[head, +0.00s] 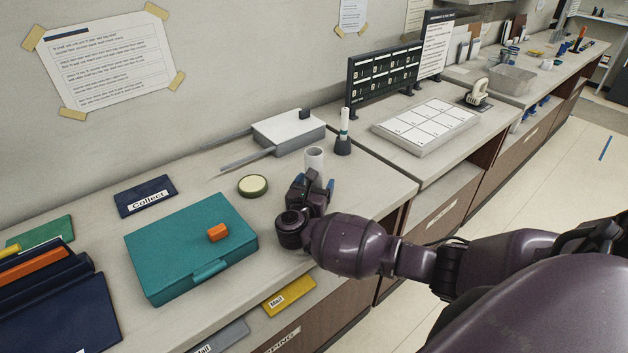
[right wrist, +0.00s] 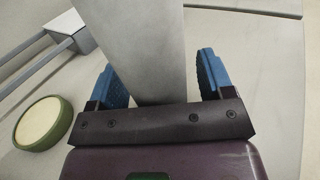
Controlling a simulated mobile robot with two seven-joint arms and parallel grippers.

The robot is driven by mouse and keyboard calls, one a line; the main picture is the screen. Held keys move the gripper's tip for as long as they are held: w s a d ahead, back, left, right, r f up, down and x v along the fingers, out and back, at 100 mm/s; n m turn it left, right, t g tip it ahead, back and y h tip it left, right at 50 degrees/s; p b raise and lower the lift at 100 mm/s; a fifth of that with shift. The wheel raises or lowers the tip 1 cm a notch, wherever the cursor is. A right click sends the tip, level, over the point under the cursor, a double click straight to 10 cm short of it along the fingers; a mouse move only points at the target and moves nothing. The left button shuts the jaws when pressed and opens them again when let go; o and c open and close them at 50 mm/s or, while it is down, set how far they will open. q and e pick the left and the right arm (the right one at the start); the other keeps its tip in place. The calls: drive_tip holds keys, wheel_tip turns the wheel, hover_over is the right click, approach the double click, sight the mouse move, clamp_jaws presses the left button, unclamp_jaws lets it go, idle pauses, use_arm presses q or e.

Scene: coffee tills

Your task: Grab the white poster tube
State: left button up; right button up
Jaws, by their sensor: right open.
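The white poster tube (head: 314,159) stands upright on the counter, its open top showing in the head view just beyond my right gripper (head: 318,186). My right gripper is open. In the right wrist view the tube (right wrist: 150,45) rises between the two blue fingertips of the gripper (right wrist: 160,80), with a visible gap on the right side. The left fingertip is close to the tube; I cannot tell whether it touches. The tube's lower part is hidden by the gripper in the head view. My left gripper is not in view.
A green round tin (head: 253,186) sits left of the tube; a teal case (head: 180,250) with an orange block (head: 218,232) lies nearer. A white box with metal rails (head: 290,130) is behind. A dark holder (head: 342,146) stands at right. Bare counter surrounds the tube.

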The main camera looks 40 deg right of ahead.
drive_tip(key=c, duration=1)
drive_tip(key=shift+c, duration=0.2)
